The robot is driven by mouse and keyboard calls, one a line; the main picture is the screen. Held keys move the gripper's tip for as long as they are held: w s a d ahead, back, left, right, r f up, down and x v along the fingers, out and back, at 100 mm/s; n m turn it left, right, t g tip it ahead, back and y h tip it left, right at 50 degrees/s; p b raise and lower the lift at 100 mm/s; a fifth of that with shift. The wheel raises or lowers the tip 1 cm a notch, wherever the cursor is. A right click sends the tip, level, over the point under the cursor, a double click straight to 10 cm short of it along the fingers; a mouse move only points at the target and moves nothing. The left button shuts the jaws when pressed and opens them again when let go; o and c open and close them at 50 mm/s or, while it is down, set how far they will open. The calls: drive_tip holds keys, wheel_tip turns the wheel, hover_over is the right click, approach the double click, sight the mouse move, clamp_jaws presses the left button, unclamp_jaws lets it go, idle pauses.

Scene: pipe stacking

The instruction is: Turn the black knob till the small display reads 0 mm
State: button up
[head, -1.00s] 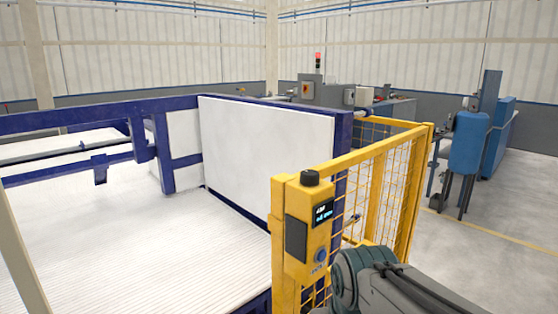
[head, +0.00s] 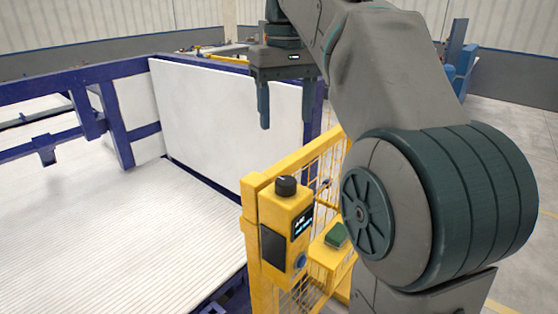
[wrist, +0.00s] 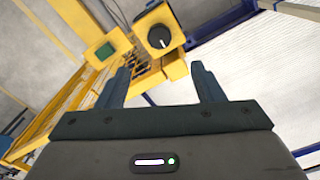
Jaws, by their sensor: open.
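The black knob (head: 286,186) sits on top of the yellow control post (head: 268,208) at the corner of the yellow fence. In the wrist view the knob (wrist: 159,37) shows from above with a white pointer line, beyond and between my fingertips. The small display (head: 302,222) on the post's face is lit, but its text is too small to read surely. My gripper (head: 284,115) points down, open and empty, above the knob and apart from it. Its two fingers also show in the wrist view (wrist: 160,78).
A yellow box with a green top (head: 336,235) stands right of the post. The yellow mesh fence (head: 325,170) runs back behind it. A white panel (head: 225,120) in a blue frame stands behind, and a white ribbed bed (head: 110,230) lies to the left.

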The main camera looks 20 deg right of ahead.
sight(286, 180)
wheel_tip(286, 180, down, 14)
drive_tip(key=shift+r+b, duration=0.25)
drive_tip(key=shift+b, duration=0.3)
drive_tip(key=c, duration=1)
